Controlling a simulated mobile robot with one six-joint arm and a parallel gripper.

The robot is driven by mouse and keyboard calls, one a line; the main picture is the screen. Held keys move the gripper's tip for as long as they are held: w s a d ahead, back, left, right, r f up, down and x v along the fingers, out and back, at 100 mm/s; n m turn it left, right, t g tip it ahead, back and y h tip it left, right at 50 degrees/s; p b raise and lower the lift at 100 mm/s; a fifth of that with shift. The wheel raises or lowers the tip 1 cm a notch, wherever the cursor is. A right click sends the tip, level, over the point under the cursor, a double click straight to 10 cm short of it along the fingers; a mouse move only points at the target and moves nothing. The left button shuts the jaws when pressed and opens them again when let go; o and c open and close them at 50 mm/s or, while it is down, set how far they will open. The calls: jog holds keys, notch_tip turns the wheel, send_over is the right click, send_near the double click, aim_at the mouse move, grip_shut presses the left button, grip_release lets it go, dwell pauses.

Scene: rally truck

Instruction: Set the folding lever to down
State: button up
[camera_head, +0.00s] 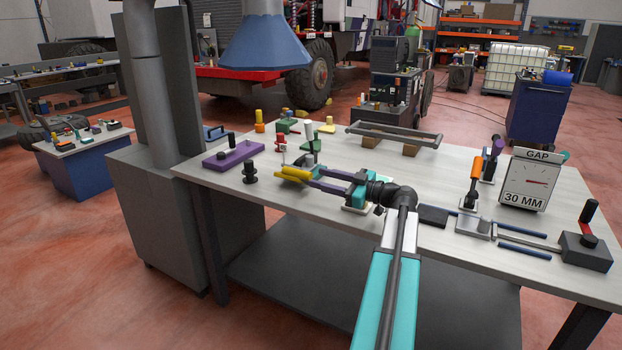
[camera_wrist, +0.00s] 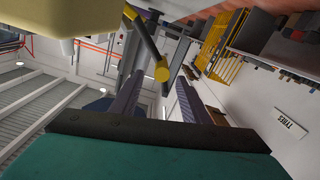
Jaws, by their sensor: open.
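My gripper (camera_head: 314,177) reaches left over the workbench, with its two purple-grey fingers apart and nothing seen gripped. A yellow grip (camera_head: 293,173) lies just beyond the fingertips, low over the bench. I cannot tell if they touch. In the wrist view my gripper (camera_wrist: 160,82) shows open, with a dark rod with a yellow end (camera_wrist: 153,56) ahead, near the gap between the fingers. I take this yellow-handled part to be the folding lever, but no label confirms it. Its base and pivot are not clear in the head view.
A purple plate (camera_head: 232,154), a black knob (camera_head: 249,173) and a green clamp (camera_head: 311,144) stand close to my gripper. A grey rail frame (camera_head: 394,135) lies behind. Orange-handled lever (camera_head: 474,180), gap gauge (camera_head: 524,181) and red-cranked slide (camera_head: 586,248) occupy the right side.

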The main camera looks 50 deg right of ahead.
jog(key=shift+v, duration=1.8)
jog(key=shift+m, duration=0.3)
jog(key=c, duration=1.1)
jog(key=shift+f+m+g, duration=0.4)
jog(key=shift+m, duration=0.4)
grip_shut()
notch_tip(320, 180, up, 10)
jog(key=d+m+g+p, duration=0.1)
jog(key=g+p, duration=0.1)
jog(key=p, duration=0.3)
jog(key=shift+w+r+m+p, duration=0.2)
jog(key=shift+w+m+p, duration=0.1)
jog(key=shift+p, duration=0.1)
